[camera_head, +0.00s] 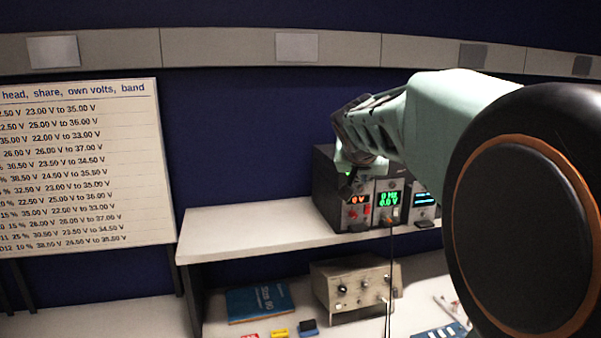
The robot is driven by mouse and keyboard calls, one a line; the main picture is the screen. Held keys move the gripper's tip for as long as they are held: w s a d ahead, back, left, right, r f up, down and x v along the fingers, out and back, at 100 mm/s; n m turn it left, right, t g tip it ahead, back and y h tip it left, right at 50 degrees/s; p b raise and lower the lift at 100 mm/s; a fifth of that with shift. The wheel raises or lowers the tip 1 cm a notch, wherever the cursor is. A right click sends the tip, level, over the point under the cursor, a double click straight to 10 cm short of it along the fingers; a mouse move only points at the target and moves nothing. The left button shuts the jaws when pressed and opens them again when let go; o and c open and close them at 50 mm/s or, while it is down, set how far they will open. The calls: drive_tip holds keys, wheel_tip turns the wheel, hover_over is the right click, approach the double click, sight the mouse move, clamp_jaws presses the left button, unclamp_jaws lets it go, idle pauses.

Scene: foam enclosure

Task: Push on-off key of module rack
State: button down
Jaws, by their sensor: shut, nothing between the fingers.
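The module rack (323,190) is a dark case on the white shelf, right of the picture's middle. Its grey front modules carry an orange display (358,199), a green display (389,199) and a blue-white display (425,198), all lit. Red and orange knobs or keys sit below the displays; they are too small to tell which is the on-off key. My gripper (347,188) is shut and empty, pointing down in front of the rack's left module. It hides the rack's upper left front. I cannot tell whether the fingertips touch the rack.
The white shelf (250,228) is clear left of the rack. Below it stand a beige instrument with knobs (358,288), a blue book (260,302) and small coloured blocks (280,332). A thin dark cable hangs from the rack. A printed board (80,170) stands at left.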

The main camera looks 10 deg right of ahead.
drive_tip(key=shift+w, duration=0.15)
drive_tip(key=shift+w, duration=0.3)
idle(0.3)
drive_tip(key=shift+w, duration=0.4)
idle(0.5)
drive_tip(key=shift+s, duration=0.1)
drive_tip(key=shift+s+b, duration=0.7)
drive_tip(key=shift+b, duration=0.05)
drive_tip(key=shift+s, duration=0.1)
